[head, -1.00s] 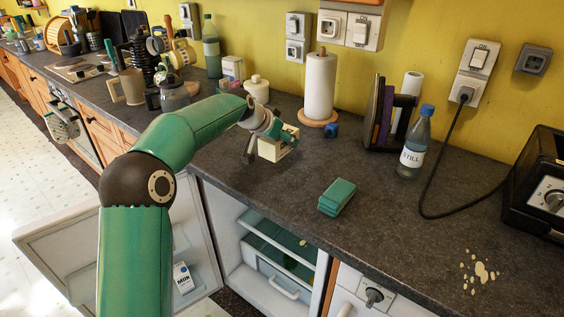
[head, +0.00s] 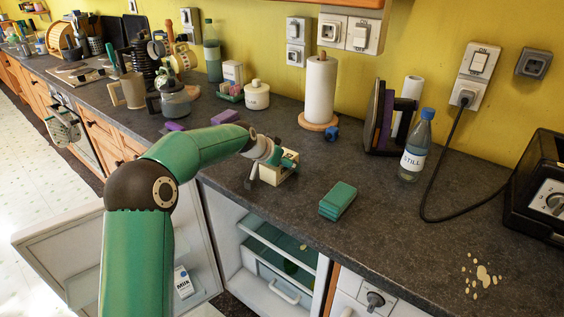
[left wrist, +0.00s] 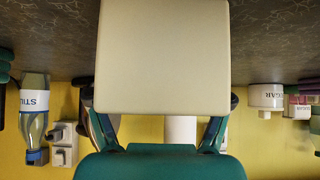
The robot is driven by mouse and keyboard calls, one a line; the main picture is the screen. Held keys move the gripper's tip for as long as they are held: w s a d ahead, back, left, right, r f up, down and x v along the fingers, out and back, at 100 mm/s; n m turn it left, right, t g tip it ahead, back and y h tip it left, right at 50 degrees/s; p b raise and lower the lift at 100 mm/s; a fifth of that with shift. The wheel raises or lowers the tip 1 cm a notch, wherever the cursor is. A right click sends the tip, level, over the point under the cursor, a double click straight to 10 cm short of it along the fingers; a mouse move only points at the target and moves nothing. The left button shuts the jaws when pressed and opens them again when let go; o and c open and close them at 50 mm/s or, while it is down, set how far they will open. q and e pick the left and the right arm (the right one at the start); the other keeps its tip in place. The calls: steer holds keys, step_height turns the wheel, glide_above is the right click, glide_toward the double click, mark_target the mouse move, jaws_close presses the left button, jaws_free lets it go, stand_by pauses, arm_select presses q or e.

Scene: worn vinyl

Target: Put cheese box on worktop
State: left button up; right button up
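The cheese box (head: 284,169), a pale cream carton, is at the worktop (head: 400,235), left of the green sponges. My left gripper (head: 265,168) is shut on it, with one finger along each side. In the left wrist view the box (left wrist: 163,55) fills the upper middle between the fingers (left wrist: 160,103). Its underside is on or very close to the worktop; I cannot tell if it touches. My right gripper is not in view.
Green sponges (head: 338,201), a paper towel roll (head: 320,92) and a water bottle (head: 416,148) stand to the right. A white sugar jar (head: 257,96) is behind. Below, the fridge (head: 278,262) is open. Worktop around the box is mostly clear.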

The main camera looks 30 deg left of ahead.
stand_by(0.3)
arm_select(q)
steer(key=b+v, duration=0.1)
steer(key=v, duration=1.1)
